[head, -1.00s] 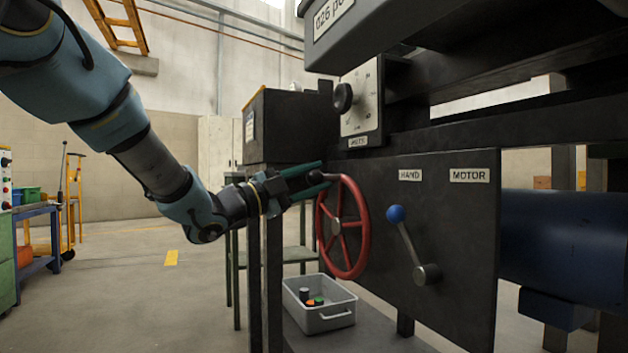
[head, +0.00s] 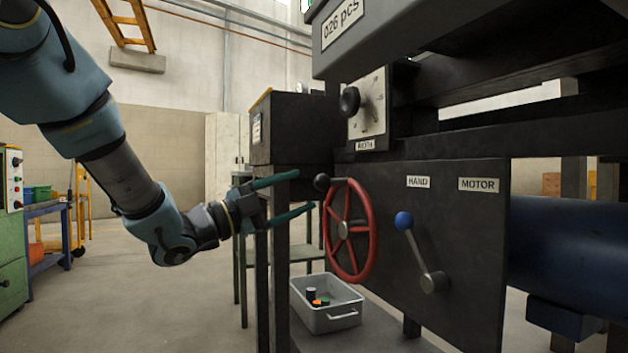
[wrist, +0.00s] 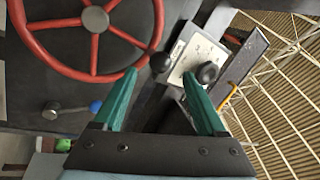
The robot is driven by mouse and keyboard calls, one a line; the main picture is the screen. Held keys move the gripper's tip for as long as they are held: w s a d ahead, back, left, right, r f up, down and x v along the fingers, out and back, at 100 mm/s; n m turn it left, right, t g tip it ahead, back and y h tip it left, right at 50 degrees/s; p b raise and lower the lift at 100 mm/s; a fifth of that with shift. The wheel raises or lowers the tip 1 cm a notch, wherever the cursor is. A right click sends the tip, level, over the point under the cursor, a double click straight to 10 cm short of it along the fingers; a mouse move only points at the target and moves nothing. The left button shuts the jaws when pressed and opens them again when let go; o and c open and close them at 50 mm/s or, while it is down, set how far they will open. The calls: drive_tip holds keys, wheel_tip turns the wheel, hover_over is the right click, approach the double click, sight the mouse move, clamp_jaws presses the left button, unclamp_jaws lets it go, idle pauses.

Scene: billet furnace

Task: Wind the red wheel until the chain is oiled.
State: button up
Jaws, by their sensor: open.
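The red wheel (head: 350,230) is a spoked handwheel on the dark machine panel, with a black knob handle (head: 321,182) at its upper left rim. In the wrist view the red wheel (wrist: 92,45) fills the upper left, and its black knob (wrist: 161,62) lies ahead of the gap between the fingertips. My gripper (head: 306,193) is open and empty just left of the wheel, its green fingers apart and not around the knob. In the wrist view my gripper (wrist: 160,85) shows both fingers spread wide. I cannot make out the chain.
A blue-knobbed lever (head: 418,252) sits right of the wheel, its knob under the HAND label (head: 418,182); a MOTOR label (head: 478,185) is further right. A dial with a black knob (head: 350,101) is above. A grey bin (head: 328,312) stands below. The floor at left is clear.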

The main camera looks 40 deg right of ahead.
drive_tip(key=shift+p+v, duration=0.35)
drive_tip(key=shift+v, duration=1.8)
